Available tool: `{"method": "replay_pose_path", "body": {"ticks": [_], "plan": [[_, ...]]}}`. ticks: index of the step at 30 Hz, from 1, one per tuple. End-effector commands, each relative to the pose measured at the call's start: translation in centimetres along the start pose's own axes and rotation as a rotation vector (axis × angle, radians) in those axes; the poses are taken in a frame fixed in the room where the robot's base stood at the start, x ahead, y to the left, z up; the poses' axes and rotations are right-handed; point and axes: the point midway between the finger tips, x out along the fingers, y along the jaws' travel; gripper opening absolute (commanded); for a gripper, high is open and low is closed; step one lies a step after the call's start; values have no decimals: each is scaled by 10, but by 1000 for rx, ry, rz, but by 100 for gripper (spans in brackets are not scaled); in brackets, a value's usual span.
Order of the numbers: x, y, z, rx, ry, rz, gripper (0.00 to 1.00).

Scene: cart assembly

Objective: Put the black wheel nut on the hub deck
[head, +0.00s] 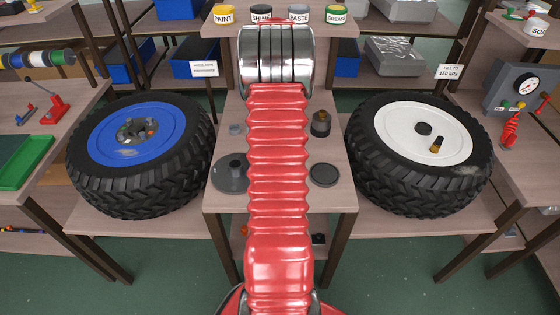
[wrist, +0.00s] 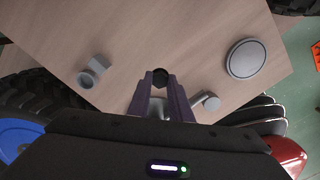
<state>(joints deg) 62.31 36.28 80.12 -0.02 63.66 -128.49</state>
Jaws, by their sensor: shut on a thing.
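The black wheel nut (wrist: 160,74) shows in the wrist view as a small dark piece between my fingertips. My gripper (wrist: 160,80) is shut on it, above a light wooden surface. How far the nut is above that surface is hard to tell. In the head view my red arm hides the gripper and the nut. No part is marked as the hub deck. A blue wheel (head: 168,126) with a dark centre holding small parts lies at left. A white-rimmed wheel (head: 402,112) with two small parts on it lies at right.
The middle wooden table (head: 220,202) carries a grey disc with a knob (head: 232,172), a flat dark disc (head: 324,175) and a dark brown fitting (head: 320,123).

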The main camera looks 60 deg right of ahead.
Motion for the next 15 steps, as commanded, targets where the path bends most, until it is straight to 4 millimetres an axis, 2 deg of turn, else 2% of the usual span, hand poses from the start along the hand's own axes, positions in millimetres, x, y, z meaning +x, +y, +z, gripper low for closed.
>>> {"method": "replay_pose_path", "body": {"ticks": [1,5,15], "plan": [[0,-7,12,-15,-1,1,0],[-1,-16,26,-50,-1,1,0],[-1,-17,27,-54,-1,1,0]]}}
